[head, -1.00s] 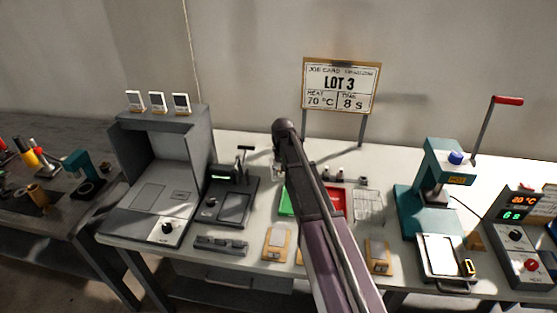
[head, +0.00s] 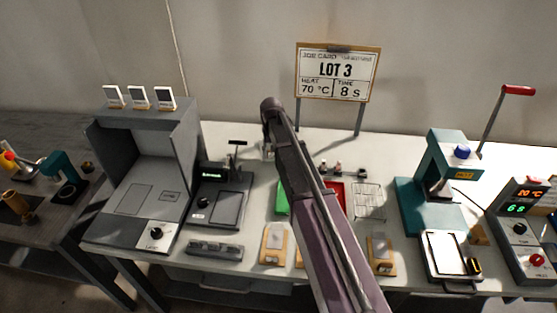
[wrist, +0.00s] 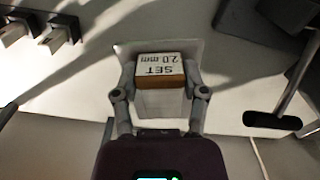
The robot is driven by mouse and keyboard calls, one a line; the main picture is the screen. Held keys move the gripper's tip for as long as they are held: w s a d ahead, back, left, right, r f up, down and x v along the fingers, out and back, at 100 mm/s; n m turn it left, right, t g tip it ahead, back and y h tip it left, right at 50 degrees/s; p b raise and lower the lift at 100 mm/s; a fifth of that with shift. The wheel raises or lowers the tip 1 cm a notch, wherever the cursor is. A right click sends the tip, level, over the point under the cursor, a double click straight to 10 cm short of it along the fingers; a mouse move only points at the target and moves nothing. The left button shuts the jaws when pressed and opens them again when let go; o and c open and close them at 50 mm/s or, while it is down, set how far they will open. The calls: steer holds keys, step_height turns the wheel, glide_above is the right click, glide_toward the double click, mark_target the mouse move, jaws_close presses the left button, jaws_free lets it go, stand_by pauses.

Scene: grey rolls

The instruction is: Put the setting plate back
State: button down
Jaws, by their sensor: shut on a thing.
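The setting plate (wrist: 160,72) is a small block with a white label reading SET 2.0 mm, upside down in the wrist view, and an orange-brown edge. My gripper (wrist: 160,92) is shut on it, one finger on each side. Behind the plate is a pale grey square patch (wrist: 124,50) on the light surface. I cannot tell whether the plate touches that surface. In the head view my arm covers the middle of the bench, and the plate cannot be made out there.
In the wrist view a black-ended lever (wrist: 272,121) stands right and dark clip-like parts (wrist: 60,32) upper left. In the head view, a gauge with a green display (head: 215,195) is left of my arm. A wire rack (head: 368,200) and teal press (head: 445,170) stand right.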

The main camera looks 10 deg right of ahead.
steer(key=s+f+m+b, duration=0.1)
steer(key=s, duration=0.3)
steer(key=s+f+m+b, duration=0.1)
steer(key=s, duration=0.3)
steer(key=s+f+m+b, duration=0.1)
steer(key=s, duration=0.3)
steer(key=shift+s+a+f+b, duration=0.1)
steer(key=shift+a+f+b, duration=0.1)
steer(key=shift+f+b, duration=0.15)
steer(key=w+d, duration=0.1)
steer(key=w, duration=0.3)
steer(key=w+d+f+b, duration=0.1)
steer(key=w, duration=0.4)
steer(key=w+d, duration=0.1)
steer(key=w, duration=0.4)
steer(key=shift+w+f, duration=0.15)
steer(key=shift+w, duration=0.1)
steer(key=shift+w, duration=0.1)
steer(key=shift+w+d, duration=0.15)
steer(key=shift+w, duration=0.15)
steer(key=shift+w+f+b, duration=0.25)
steer(key=shift+f+b, duration=0.4)
steer(key=shift+b, duration=0.15)
steer(key=shift+f+b, duration=1.2)
